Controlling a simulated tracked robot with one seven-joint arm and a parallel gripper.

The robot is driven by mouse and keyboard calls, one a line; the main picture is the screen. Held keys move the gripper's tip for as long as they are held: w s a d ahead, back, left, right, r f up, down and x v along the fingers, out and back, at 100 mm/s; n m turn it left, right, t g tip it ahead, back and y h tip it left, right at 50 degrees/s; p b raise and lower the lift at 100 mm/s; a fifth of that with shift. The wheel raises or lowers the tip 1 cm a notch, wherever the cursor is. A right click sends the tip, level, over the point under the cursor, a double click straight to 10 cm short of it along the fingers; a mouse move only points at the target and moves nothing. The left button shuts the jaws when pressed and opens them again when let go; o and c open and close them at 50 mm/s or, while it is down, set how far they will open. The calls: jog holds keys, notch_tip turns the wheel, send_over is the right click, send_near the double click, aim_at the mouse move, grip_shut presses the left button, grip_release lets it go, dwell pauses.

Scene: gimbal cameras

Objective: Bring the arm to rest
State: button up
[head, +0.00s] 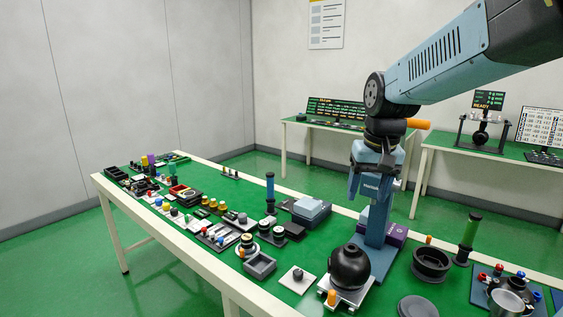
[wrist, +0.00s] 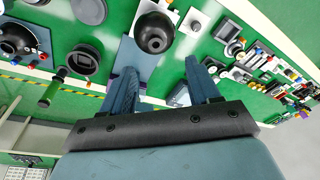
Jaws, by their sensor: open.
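My arm reaches in from the upper right of the head view and bends down at the wrist. My gripper (head: 368,190) hangs over the right part of the long green-topped table (head: 228,262), in front of or above a blue stand (head: 377,228). In the wrist view my gripper (wrist: 160,82) has its two blue fingers spread apart with nothing held between them. A black ball-shaped device (head: 350,268) stands near the stand; it also shows beyond the fingers in the wrist view (wrist: 154,33). The exact gap between gripper and stand cannot be told.
A black round dish (head: 431,264), a green-and-black upright cylinder (head: 468,240) and a metal cup (head: 507,301) stand to the right. A blue-grey box (head: 306,211) and several small parts crowd the left. Two more tables with displays (head: 336,110) stand behind.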

jog(key=s+d+r+t, duration=0.1)
jog(key=s+d+t, duration=0.3)
jog(key=s, duration=0.9)
jog(key=shift+s+d+r+h, duration=0.2)
jog(key=shift+s+d+h, duration=0.1)
jog(key=shift+s+d, duration=0.1)
